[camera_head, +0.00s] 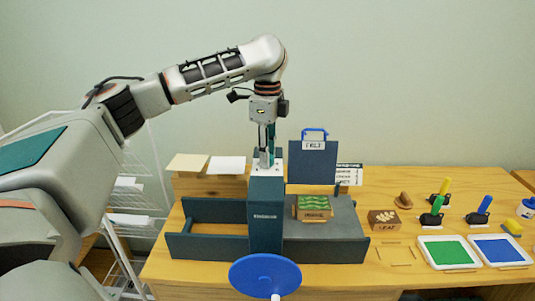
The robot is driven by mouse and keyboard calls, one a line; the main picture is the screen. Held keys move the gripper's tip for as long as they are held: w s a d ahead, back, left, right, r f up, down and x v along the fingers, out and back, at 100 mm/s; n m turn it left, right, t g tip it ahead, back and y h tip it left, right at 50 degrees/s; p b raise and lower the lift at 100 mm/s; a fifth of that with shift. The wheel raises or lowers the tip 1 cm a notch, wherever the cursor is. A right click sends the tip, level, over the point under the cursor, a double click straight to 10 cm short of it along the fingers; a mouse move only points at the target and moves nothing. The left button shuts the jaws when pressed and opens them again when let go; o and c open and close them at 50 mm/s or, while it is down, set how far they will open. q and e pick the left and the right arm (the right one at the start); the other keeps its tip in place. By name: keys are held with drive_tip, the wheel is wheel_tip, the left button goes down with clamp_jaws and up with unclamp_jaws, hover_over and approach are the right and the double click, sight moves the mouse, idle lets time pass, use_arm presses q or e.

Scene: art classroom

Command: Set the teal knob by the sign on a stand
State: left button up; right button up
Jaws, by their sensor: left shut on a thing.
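My left gripper (267,158) points straight down over the top of the dark blue press column (265,215). It is shut on what seems to be the teal knob, which the fingers mostly hide. A pale plate (257,170) with small marks lies on the column top around the fingertips; I cannot read its marks. The sign on a stand (350,174) is a small white card with dark lines of text, too small to read, standing behind the press to the right. My right gripper is not in view.
A blue handwheel (264,276) is at the press front. A green-topped printing block (312,207) sits on the press bed, with a blue board (313,163) behind. Green (448,251) and blue (501,249) ink trays, rollers and a LEAF block (384,220) lie right. Paper sheets (227,165) lie behind left.

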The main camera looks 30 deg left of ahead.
use_arm(q)
drive_tip(key=m, duration=1.4)
drive_tip(key=shift+m, duration=0.4)
drive_tip(key=m, duration=1.1)
drive_tip(key=o, duration=1.1)
wheel_tip(320, 180, up, 12)
drive_tip(key=shift+r, duration=0.1)
